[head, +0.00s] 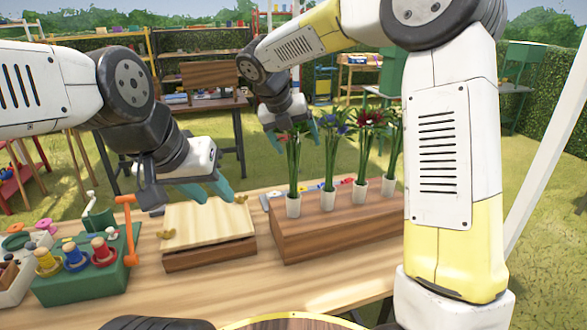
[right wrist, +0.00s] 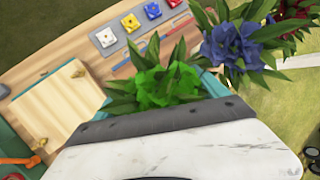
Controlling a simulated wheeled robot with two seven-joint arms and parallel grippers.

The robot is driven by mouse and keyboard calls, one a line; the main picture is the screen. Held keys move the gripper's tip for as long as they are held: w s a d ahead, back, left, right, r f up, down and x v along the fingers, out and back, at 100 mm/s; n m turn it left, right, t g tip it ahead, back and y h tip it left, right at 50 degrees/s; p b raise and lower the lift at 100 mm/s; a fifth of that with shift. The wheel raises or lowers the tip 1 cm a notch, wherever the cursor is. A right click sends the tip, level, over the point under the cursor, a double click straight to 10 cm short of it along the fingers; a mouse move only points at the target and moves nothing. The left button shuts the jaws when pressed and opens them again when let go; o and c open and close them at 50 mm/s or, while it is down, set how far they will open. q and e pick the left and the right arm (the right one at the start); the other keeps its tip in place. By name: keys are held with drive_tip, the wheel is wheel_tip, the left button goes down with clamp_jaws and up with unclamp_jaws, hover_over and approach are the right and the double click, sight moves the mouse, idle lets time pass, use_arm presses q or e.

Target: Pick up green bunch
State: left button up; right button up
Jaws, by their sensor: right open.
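The green bunch (right wrist: 168,85) has bright green blooms and dark leaves. In the right wrist view it lies just past the palm, between the teal fingertips. In the head view, the leftmost potted bunch on the wooden box shows green stems (head: 293,165) in a white pot; its top is largely hidden by my right gripper (head: 294,134). That gripper is open, with its fingers on either side of the bunch's top; contact cannot be told. My left gripper (head: 208,190) is open and empty above the pale wooden board (head: 205,222).
Other bunches stand right of it in white pots on the wooden box (head: 340,228), including a blue-purple one (right wrist: 233,45) close by. A green rack with coloured spools (head: 85,285) stands at the left. Bare table (head: 215,295) lies in front.

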clamp_jaws()
drive_tip(key=shift+r, duration=0.2)
